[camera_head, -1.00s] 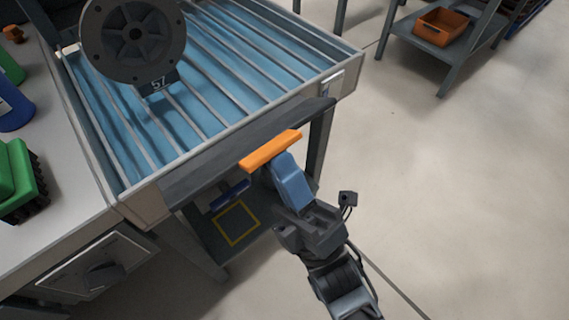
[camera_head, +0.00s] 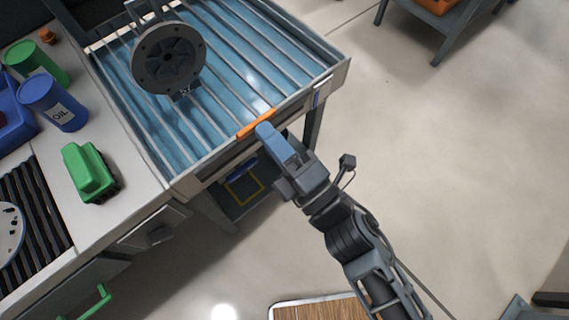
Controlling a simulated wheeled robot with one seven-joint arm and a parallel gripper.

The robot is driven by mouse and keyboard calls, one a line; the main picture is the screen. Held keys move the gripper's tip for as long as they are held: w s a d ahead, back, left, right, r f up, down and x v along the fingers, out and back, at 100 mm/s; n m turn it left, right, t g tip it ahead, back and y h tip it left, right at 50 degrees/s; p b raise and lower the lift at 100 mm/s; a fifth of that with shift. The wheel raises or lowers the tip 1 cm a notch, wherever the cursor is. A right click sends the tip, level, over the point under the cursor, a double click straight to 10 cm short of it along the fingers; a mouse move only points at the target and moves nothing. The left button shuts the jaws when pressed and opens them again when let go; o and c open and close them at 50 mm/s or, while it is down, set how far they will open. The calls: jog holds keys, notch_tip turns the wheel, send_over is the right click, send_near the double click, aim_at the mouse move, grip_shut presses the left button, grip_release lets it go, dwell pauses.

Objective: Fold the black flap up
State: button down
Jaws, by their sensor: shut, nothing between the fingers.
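The orange grip (camera_head: 257,124) of the black flap lies along the front edge of the roller conveyor (camera_head: 333,74). The flap's dark panel is now hard to make out; it shows at most as a thin edge along the conveyor's front rim. My gripper (camera_head: 264,130) comes from the lower right, its blue fingers shut with nothing between them. Its tip is right at the outer side of the orange grip and seems to touch it.
A dark round disc on a stand (camera_head: 168,58) stands over the rollers. The white worktop on the left holds a green brush (camera_head: 90,172), a blue oil can (camera_head: 54,103) and a green can (camera_head: 36,64). Right of the conveyor, the floor is open. A wooden board (camera_head: 318,307) lies at the bottom.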

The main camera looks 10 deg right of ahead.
jog(key=shift+r+p+x, duration=0.25)
jog(key=shift+p+x, duration=0.3)
jog(key=shift+x, duration=0.55)
jog(key=shift+r, duration=0.15)
